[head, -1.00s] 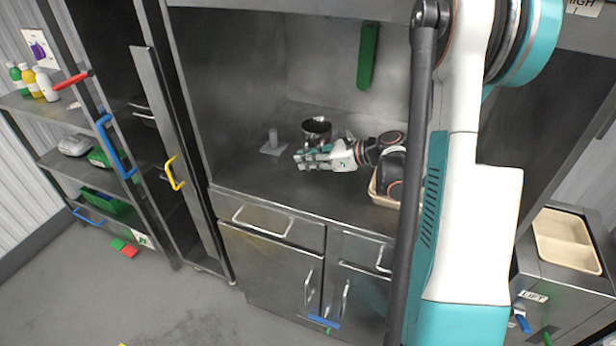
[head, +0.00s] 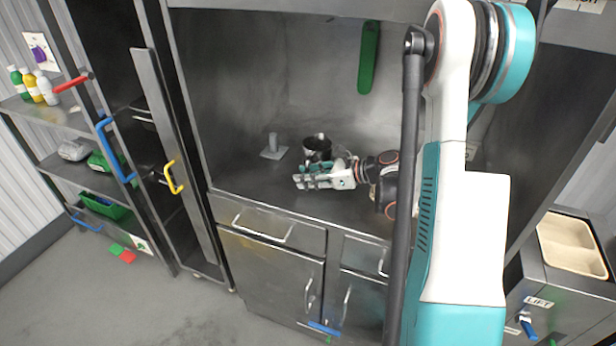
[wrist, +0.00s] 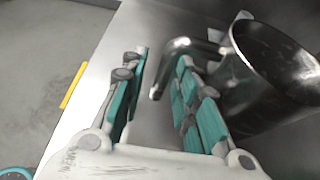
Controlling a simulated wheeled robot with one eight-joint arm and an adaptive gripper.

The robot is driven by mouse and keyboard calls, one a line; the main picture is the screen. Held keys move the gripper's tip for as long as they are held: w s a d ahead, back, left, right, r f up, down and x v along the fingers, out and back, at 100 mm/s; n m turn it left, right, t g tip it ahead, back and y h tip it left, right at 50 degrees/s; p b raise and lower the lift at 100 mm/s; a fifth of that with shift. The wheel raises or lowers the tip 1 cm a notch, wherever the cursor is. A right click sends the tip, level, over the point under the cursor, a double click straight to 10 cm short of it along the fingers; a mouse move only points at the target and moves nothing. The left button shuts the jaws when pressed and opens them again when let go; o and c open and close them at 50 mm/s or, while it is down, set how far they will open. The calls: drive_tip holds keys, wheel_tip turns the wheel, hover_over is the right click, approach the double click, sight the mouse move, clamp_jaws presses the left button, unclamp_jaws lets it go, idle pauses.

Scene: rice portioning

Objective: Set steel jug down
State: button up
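The steel jug (head: 317,143) appears upright at the counter, just behind my gripper (head: 312,182) in the head view. In the wrist view the jug (wrist: 275,75) is at the upper right, with its bent handle reaching left past the right finger and its end between the fingers. My gripper (wrist: 160,105) is open, with a visible gap between the teal finger pads. The right finger is close beside the jug's wall; whether it touches the handle I cannot tell. The jug's base is hidden behind the gripper in the head view.
A grey post on a flat base (head: 273,147) stands on the counter (head: 240,175) left of the jug. A green strip (head: 368,58) hangs on the back wall. My arm hides the counter's right part. The counter left of the gripper is clear.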

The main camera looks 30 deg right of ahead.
drive_tip(key=shift+r, duration=0.1)
drive_tip(key=shift+s+d+r, duration=0.15)
drive_tip(key=shift+s+d, duration=0.05)
drive_tip(key=p+v, duration=0.2)
drive_tip(key=v, duration=0.9)
drive_tip(key=shift+s+p, duration=0.2)
drive_tip(key=shift+p, duration=0.2)
drive_tip(key=shift+w, duration=0.1)
